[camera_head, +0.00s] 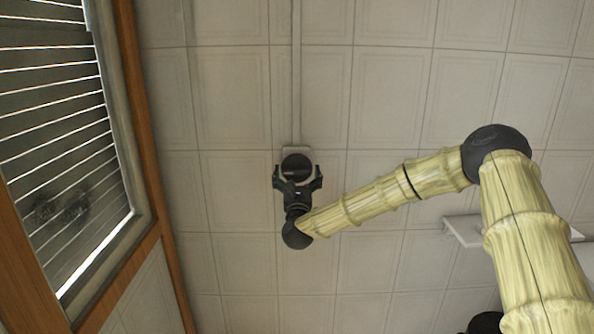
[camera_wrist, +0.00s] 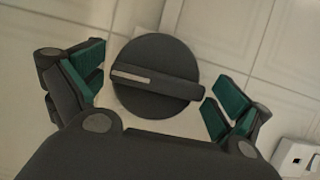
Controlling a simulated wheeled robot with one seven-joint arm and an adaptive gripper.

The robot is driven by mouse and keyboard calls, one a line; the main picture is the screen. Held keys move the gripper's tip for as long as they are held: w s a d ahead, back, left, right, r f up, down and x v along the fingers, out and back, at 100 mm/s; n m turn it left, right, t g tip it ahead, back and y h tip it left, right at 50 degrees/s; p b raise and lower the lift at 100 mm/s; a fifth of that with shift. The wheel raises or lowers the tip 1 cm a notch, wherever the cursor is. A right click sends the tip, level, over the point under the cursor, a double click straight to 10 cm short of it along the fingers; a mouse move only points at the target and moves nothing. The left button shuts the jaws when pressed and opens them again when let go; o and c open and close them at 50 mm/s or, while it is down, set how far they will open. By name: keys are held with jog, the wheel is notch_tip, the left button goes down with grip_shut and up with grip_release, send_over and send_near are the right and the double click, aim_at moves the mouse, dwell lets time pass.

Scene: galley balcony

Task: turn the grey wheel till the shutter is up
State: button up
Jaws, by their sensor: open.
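The grey wheel (camera_wrist: 156,58) is a dark round disc with a raised bar across it and a pale stripe on the bar. It sits on a light plate on the tiled wall; in the head view the wheel (camera_head: 296,166) shows just above my gripper. My gripper (camera_head: 297,180) is open, and in the wrist view its green-padded fingers (camera_wrist: 152,90) stand apart on either side of the wheel. I see no clear contact with the bar. The shutter (camera_head: 60,130) is a set of slats in the window at the left, with bright gaps between them and a bright strip along its bottom edge.
A vertical conduit (camera_head: 296,70) runs up the wall from the wheel's plate. A wooden frame (camera_head: 150,150) edges the window. A pale shelf (camera_head: 465,232) stands out behind my arm. A white box with a dark square (camera_wrist: 298,158) is at the lower right.

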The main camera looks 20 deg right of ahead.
jog(key=shift+w, duration=0.15)
jog(key=c, duration=0.8)
jog(key=shift+o, duration=0.2)
jog(key=shift+n+b, duration=0.4)
